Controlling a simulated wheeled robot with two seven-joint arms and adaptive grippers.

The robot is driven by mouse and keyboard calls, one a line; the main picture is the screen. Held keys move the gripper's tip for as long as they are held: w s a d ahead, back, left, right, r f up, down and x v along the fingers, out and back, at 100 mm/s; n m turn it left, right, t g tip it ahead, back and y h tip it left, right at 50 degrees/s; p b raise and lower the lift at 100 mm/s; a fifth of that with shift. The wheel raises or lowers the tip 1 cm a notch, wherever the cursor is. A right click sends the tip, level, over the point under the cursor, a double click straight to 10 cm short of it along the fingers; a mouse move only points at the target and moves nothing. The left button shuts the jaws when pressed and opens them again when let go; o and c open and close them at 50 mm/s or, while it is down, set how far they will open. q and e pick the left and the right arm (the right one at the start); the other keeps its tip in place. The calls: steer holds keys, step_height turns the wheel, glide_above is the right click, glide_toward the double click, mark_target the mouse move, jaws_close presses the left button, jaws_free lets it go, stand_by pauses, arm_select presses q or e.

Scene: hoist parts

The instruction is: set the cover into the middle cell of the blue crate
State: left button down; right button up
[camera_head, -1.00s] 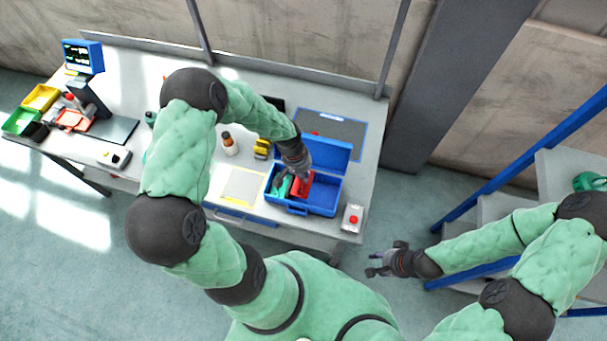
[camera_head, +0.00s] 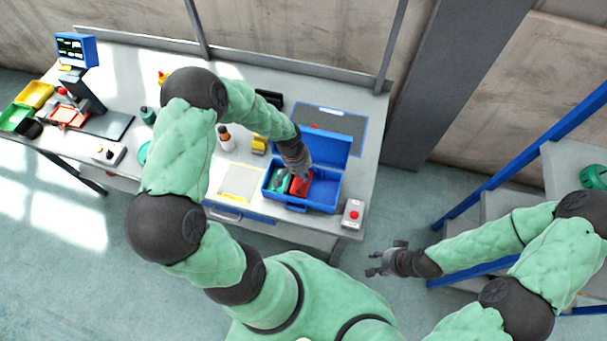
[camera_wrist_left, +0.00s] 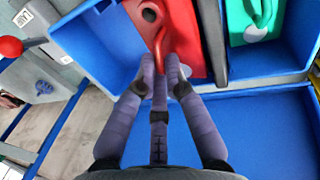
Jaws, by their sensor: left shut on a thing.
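The red cover (camera_head: 304,185) is in the blue crate (camera_head: 320,207), near its middle, right of a green part (camera_head: 280,180) in the left cell. My left gripper (camera_head: 299,175) reaches down into the crate from above. A dark divider (camera_wrist_left: 212,40) stands between the red cover and the green part (camera_wrist_left: 255,18). Whether the cover rests on the crate floor cannot be told. My right gripper (camera_head: 377,262) is open and empty, off the bench's front right.
The crate's blue lid (camera_head: 330,148) stands open behind it. A box with a red button (camera_head: 353,214) sits close to the crate's right. A bottle (camera_head: 225,138) and a yellow part (camera_head: 259,145) stand to the left.

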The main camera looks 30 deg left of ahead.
arm_select(q)
steer(key=shift+s+a+f, duration=0.1)
steer(key=shift+a+f, duration=0.05)
steer(key=shift+f, duration=0.15)
steer(key=shift+b+x, duration=1.1)
steer(key=shift+x, duration=0.05)
steer(key=shift+s+f, duration=0.1)
steer(key=shift+f, duration=0.1)
steer(key=shift+s+f+b, duration=0.1)
steer(key=shift+s+b, duration=0.05)
steer(key=shift+b, duration=0.15)
steer(key=shift+d+f, duration=0.25)
steer(key=shift+f, duration=0.1)
steer(key=shift+a+f+b, duration=0.1)
steer(key=shift+f+b, duration=0.25)
steer(key=shift+b, duration=0.2)
